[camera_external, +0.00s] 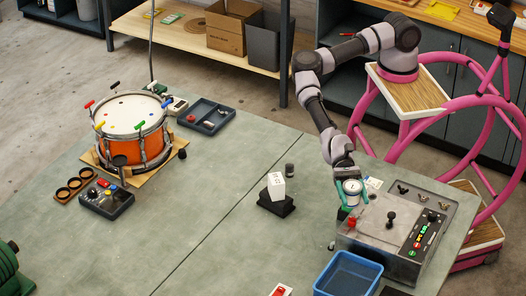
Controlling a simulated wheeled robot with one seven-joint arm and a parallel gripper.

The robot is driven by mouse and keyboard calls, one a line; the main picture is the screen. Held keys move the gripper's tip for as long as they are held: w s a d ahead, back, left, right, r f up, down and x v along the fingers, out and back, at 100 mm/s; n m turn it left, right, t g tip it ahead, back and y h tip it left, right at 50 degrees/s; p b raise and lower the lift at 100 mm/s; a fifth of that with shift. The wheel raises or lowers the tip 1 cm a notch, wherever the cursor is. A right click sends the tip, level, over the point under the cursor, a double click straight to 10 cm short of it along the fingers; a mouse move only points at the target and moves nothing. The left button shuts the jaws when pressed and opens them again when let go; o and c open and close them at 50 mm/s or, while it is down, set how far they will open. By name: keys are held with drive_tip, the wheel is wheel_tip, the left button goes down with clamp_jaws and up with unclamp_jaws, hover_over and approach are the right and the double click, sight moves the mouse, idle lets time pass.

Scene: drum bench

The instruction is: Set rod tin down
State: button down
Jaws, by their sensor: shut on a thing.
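My gripper (349,200) has green-tipped fingers and is shut around a small tin (352,187) with a pale round top. I take this tin to be the rod tin. It is upright at the back left corner of the grey control box (372,222). I cannot tell whether the tin touches the surface below it, as the fingers and the box hide its lower part.
The control box has levers, knobs and a red button (352,222) close to my gripper. A blue bin (348,274) stands in front. A white block on a black stand (276,188) is to the left. An orange drum (133,127) stands far left.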

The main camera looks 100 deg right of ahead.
drive_tip(key=w+d+f, duration=0.2)
drive_tip(key=f, duration=0.1)
drive_tip(key=w+d+f+m+t, duration=0.1)
drive_tip(key=w+d+f, duration=0.2)
drive_tip(key=f, duration=0.1)
drive_tip(key=w+d+f+t, duration=0.1)
drive_tip(key=w+d+f, duration=0.1)
drive_tip(key=w+f, duration=0.1)
drive_tip(key=shift+d+f+m, duration=0.3)
drive_tip(key=shift+d+f, duration=0.1)
drive_tip(key=shift+f, duration=0.15)
drive_tip(key=shift+t+h, duration=0.3)
drive_tip(key=shift+f, duration=2.35)
